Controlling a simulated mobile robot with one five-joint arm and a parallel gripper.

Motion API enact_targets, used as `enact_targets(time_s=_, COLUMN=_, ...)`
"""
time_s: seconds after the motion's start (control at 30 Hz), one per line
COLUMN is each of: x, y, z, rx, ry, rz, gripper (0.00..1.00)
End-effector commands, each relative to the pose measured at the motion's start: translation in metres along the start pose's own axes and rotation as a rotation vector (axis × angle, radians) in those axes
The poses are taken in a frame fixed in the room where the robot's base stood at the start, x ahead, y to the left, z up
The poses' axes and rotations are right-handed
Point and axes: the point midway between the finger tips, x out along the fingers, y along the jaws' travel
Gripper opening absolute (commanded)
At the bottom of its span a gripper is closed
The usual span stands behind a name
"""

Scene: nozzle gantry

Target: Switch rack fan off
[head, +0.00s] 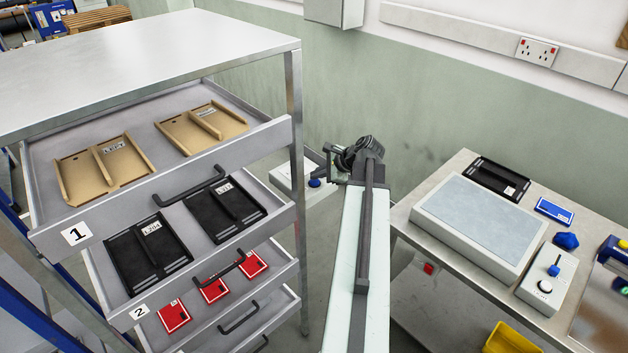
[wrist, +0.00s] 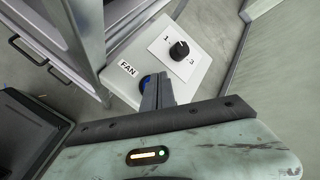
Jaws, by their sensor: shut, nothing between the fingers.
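The white box with the FAN label (wrist: 128,68) shows in the wrist view, beside the drawer rack. On it is a black rotary knob (wrist: 179,50) on a white plate marked 1 and 3. A blue part (wrist: 146,82) of the box is mostly hidden behind my fingers, so its position cannot be read. My gripper (wrist: 158,84) is shut and empty, over or at this blue part; contact cannot be told. In the head view, the box (head: 284,180) is partly behind the rack post, its blue part (head: 314,183) just left of my gripper (head: 330,170).
The rack (head: 292,100) with open drawers stands on the left, close to the box. A table (head: 405,215) on the right holds a grey-topped block (head: 480,218) and another switch box (head: 546,285). A green wall (head: 400,110) stands behind.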

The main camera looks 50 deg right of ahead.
Motion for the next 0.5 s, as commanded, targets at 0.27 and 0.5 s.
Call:
enact_targets(time_s=0.27, x=-0.023, y=-0.017, z=0.017, rx=0.000, ry=0.000, rz=0.000, gripper=0.00)
enact_targets(time_s=0.5, x=-0.042, y=-0.030, z=0.030, rx=0.000, ry=0.000, rz=0.000, gripper=0.00)
